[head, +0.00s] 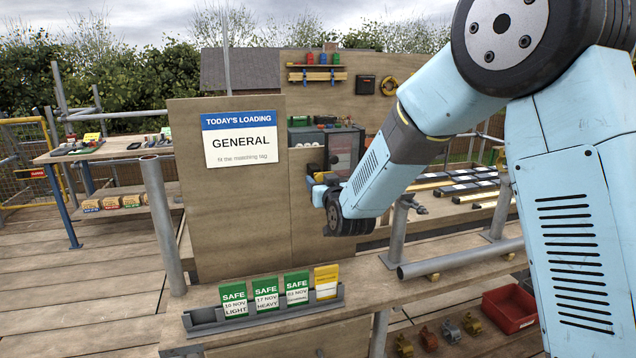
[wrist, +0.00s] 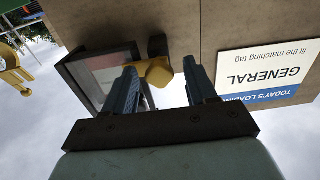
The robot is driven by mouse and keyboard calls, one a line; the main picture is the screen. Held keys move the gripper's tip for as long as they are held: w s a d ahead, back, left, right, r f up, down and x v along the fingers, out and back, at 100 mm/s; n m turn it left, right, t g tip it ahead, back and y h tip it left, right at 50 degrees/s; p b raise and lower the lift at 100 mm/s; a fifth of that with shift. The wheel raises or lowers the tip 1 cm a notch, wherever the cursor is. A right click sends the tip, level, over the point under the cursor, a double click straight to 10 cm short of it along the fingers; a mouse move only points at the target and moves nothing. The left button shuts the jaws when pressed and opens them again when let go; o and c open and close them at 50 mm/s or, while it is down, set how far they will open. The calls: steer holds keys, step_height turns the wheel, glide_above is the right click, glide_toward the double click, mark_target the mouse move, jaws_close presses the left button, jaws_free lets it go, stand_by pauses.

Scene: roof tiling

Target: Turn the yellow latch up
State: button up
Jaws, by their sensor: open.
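The yellow latch (wrist: 157,74) shows in the wrist view as a short yellow block beside a dark mount (wrist: 157,46) on the brown board. It lies beside the frame of a glazed case (wrist: 92,75). My gripper (wrist: 162,80) is open, with one blue finger on each side of the latch. The left finger looks close to the yellow block; I cannot tell whether it touches. The right finger stands apart from it. In the head view my gripper (head: 318,186) is at the board's right part, and my wrist hides most of the latch area.
A loading sign reading GENERAL (head: 240,138) is on the board. A grey rack (head: 205,322) with three green tags (head: 266,297) and a yellow tag (head: 326,282) stands in front. A grey rail (head: 460,257) runs at right, above a red bin (head: 510,309).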

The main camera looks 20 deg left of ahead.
steer(key=c, duration=1)
steer(key=shift+o, duration=0.2)
steer(key=shift+s+a+r, duration=0.1)
steer(key=shift+a+r, duration=0.05)
steer(key=shift+a, duration=0.35)
steer(key=shift+d, duration=0.25)
steer(key=shift+c, duration=0.4)
steer(key=shift+d+f+n, duration=0.1)
steer(key=shift+f+n, duration=0.05)
steer(key=shift+n, duration=2.85)
steer(key=shift+f+n, duration=0.1)
steer(key=shift+n, duration=2.9)
steer(key=shift+d+f+n, duration=0.1)
steer(key=shift+f+n, duration=0.05)
steer(key=shift+n, duration=2.85)
